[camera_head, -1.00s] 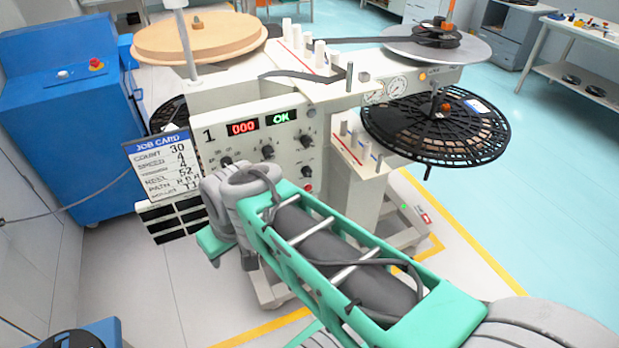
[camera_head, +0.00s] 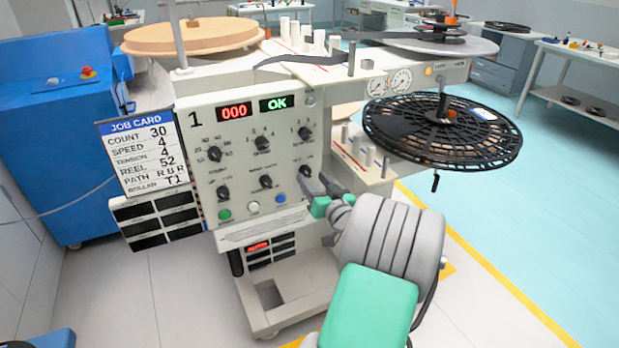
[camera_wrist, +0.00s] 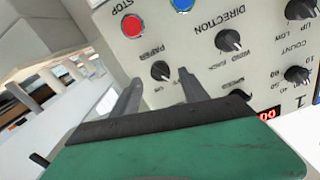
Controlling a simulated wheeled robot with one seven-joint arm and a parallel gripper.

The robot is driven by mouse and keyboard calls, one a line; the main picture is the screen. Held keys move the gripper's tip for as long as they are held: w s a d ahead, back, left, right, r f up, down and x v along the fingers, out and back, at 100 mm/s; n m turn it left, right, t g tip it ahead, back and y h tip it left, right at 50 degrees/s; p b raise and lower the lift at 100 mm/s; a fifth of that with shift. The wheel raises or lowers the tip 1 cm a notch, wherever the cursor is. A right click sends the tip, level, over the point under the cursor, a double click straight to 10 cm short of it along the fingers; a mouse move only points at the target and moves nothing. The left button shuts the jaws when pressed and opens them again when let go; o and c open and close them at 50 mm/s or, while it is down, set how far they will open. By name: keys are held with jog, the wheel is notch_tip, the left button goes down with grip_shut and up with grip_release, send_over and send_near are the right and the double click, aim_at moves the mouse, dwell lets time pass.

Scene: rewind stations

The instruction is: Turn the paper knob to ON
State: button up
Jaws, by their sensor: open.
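The paper knob (camera_wrist: 160,71) is a small dark knob on the pale control panel (camera_head: 200,187), and its label reads upside down in the wrist view. Its pointer direction is too small to tell. In the head view the knob (camera_head: 306,171) is at the panel's lower right. My gripper (camera_wrist: 159,80) is open and empty, with one finger on each side of the knob in the wrist view. How far the fingertips are from the panel is hard to tell. In the head view my gripper (camera_head: 314,181) is right at the panel, just below the knob.
The direction knob (camera_wrist: 229,41) and a red button (camera_wrist: 131,26) are close by. A blue button (camera_head: 281,199) sits lower on the panel. A black reel (camera_head: 440,130) overhangs to the right. A job card (camera_head: 145,155) stands left of the panel.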

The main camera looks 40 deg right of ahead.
aim_at(306, 172)
jog(key=shift+x, duration=1.5)
jog(key=shift+c, duration=0.4)
grip_shut()
